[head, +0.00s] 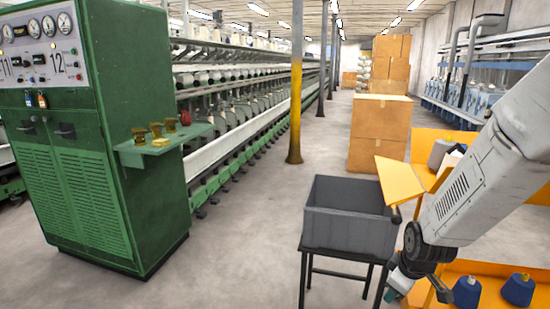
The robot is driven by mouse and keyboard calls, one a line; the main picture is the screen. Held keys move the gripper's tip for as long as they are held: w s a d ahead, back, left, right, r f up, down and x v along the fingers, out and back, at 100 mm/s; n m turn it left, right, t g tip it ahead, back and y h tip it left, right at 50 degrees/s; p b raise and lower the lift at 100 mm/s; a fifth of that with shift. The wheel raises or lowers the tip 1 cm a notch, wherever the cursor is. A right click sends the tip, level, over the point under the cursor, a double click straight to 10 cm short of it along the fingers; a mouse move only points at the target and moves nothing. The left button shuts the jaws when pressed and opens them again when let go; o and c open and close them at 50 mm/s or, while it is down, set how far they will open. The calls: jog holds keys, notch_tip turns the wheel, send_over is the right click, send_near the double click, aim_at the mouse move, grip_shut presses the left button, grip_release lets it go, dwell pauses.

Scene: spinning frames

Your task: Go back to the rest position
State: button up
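My arm reaches in from the right edge of the head view, and its wrist bends down beside the grey crate. My gripper (398,287) is at the bottom, low and to the right of the crate, near the orange shelving. Only part of it shows, with a teal patch at its lower end. I cannot tell whether its fingers are open or shut, or whether the teal patch belongs to it. No marker of the rest position shows.
A grey crate (345,232) stands on a dark stand, left of my arm. Orange shelving (480,268) holds blue cones (467,292) on the right. A green cabinet (90,190) and a side shelf (160,148) stand left. Cardboard boxes (378,130) stand behind; the aisle floor (245,240) is clear.

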jog(key=s+a+r+m+g, duration=0.2)
jog(key=s+r+m, duration=0.6)
jog(key=s+r, duration=1.4)
jog(key=s+a, duration=0.2)
jog(key=s, duration=0.1)
